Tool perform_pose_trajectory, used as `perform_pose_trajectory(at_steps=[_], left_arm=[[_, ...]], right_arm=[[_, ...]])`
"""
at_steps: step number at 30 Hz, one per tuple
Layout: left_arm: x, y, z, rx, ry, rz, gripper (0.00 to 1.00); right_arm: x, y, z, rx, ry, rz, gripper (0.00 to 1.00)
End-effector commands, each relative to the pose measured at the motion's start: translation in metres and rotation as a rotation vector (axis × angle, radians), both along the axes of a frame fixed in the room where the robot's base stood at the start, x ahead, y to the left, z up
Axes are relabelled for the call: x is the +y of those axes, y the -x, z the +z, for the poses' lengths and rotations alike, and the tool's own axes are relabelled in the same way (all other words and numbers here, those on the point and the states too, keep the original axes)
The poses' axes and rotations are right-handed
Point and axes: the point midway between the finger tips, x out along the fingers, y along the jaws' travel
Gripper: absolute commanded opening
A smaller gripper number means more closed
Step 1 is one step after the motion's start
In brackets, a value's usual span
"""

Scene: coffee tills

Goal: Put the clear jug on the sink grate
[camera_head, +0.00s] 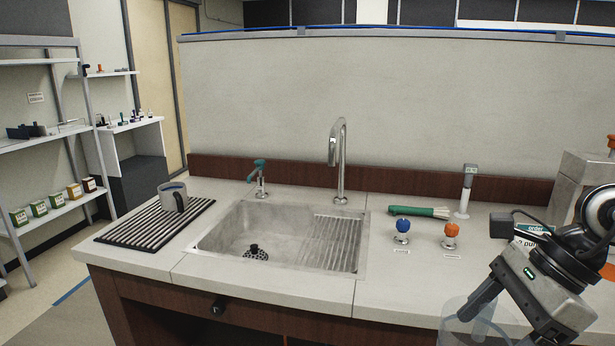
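The clear jug (452,322) is at the bottom right, see-through and partly cut off by the frame's lower edge. My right gripper (510,318) is at the jug, with one finger overlapping its rim; it appears to hold the jug in front of the counter's edge. The exact contact is hard to see. A ribbed metal grate (336,243) covers the right part of the sink (235,237) and is bare. The jug is right of and nearer than this grate. My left gripper is not in view.
A dark slatted mat (125,232) left of the sink bears a grey mug (173,197). A tall tap (340,165) stands behind the sink. Blue (402,229) and orange (451,233) knobs and a green-handled brush (415,211) are on the counter right of the sink.

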Motion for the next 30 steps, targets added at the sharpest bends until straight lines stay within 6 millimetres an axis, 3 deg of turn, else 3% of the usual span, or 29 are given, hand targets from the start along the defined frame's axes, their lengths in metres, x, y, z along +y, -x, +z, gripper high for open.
perform_pose_trajectory(at_steps=[9,15,21,30], left_arm=[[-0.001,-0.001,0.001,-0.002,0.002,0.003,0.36],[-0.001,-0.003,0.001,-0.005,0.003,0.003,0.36],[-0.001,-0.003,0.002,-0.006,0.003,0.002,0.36],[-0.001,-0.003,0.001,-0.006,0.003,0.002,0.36]], right_arm=[[0.022,-0.007,-0.043,0.0,-0.001,0.859,0.38],[0.031,-0.007,-0.07,0.0,0.002,1.341,0.38],[0.036,-0.007,-0.086,-0.003,0.002,1.606,0.38],[0.037,-0.007,-0.088,-0.007,0.004,1.669,0.38]])
